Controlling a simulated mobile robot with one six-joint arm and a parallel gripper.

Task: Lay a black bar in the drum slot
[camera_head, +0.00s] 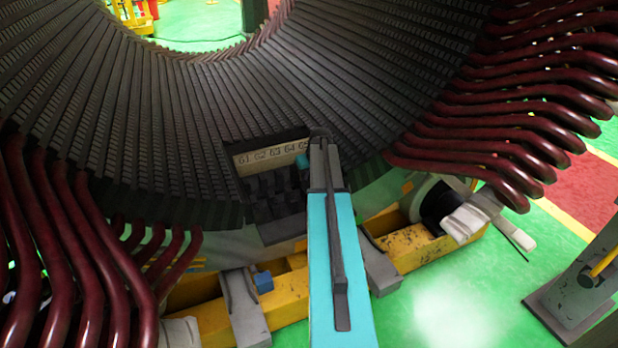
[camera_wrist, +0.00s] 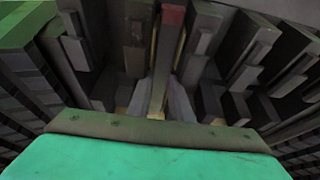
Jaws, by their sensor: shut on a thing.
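The large dark drum (camera_head: 180,120) fills the upper part of the head view. A recessed opening low in its inner wall shows several slots (camera_head: 268,190) under a strip numbered 61 to 65. My gripper (camera_head: 320,142), at the end of a cyan body, reaches to the right side of this opening. In the wrist view my gripper (camera_wrist: 163,100) is shut on a dark bar (camera_wrist: 163,65) with a red end. The bar points away from me among the drum's stepped slots (camera_wrist: 205,65). I cannot tell whether it lies in a slot or is held just above one.
Thick dark-red curved coils (camera_head: 80,250) stand at the left, and more (camera_head: 530,110) at the right. A yellow support frame (camera_head: 405,250) runs beneath the drum. Dark slot walls rise close on both sides in the wrist view.

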